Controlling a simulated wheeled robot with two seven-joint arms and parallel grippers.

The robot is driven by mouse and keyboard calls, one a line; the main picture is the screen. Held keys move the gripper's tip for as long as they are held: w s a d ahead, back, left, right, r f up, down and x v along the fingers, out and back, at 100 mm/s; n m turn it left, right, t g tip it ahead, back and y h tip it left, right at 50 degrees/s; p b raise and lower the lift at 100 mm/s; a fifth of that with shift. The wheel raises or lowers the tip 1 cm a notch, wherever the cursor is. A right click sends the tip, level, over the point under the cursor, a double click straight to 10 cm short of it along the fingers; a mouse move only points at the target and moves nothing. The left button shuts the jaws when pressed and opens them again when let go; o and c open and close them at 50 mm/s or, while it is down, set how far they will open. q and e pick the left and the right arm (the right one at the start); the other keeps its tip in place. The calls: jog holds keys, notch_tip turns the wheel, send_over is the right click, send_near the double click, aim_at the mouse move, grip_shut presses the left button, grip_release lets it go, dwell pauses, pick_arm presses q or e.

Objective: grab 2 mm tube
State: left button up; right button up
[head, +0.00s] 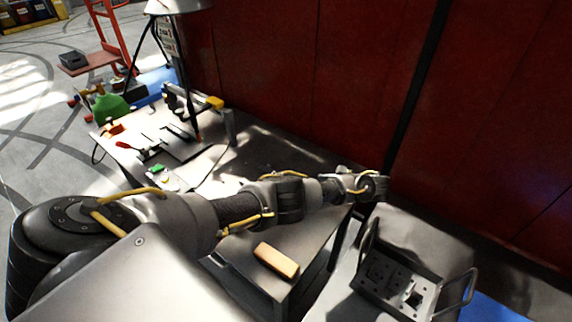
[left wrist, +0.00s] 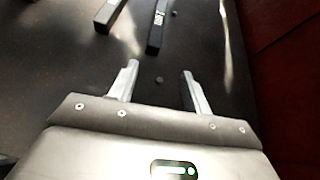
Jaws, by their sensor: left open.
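Two dark square tubes lie on a dark surface in the left wrist view, one at the upper left (left wrist: 112,12) and one to its right (left wrist: 157,30). Each has a small pale label that I cannot read, so I cannot tell which is the 2 mm tube. My left gripper (left wrist: 158,84) is open and empty, with the tubes beyond its fingertips. In the head view my left arm reaches across the middle, and its fingers cannot be made out there. I cannot pick out the tubes in the head view. My right gripper is in neither view.
Red panels (head: 350,80) stand behind the dark bench (head: 262,150). A tan block (head: 276,261) lies in front of my arm. A grey box with handles (head: 380,280) stands at the lower right.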

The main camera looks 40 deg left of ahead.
pick_arm(q)
jog(key=shift+s+m+g+y, duration=0.3)
jog(key=shift+s+y, duration=0.2)
jog(key=shift+s, duration=0.15)
jog(key=shift+f, duration=0.15)
jog(key=b+x, duration=0.2)
jog(key=x, duration=0.3)
jog(key=shift+w+f, duration=0.1)
jog(key=shift+a, duration=0.3)
jog(key=shift+a+f+b, duration=0.1)
jog(key=shift+f+b, duration=0.05)
jog(key=shift+b, duration=0.2)
jog(key=shift+a+f+b, duration=0.65)
jog(key=shift+a+b, duration=0.2)
jog(key=shift+b, duration=0.05)
jog(key=x, duration=0.2)
jog(key=shift+a, duration=0.45)
jog(key=shift+d+r, duration=0.1)
jog(key=shift+c, duration=1)
grip_shut()
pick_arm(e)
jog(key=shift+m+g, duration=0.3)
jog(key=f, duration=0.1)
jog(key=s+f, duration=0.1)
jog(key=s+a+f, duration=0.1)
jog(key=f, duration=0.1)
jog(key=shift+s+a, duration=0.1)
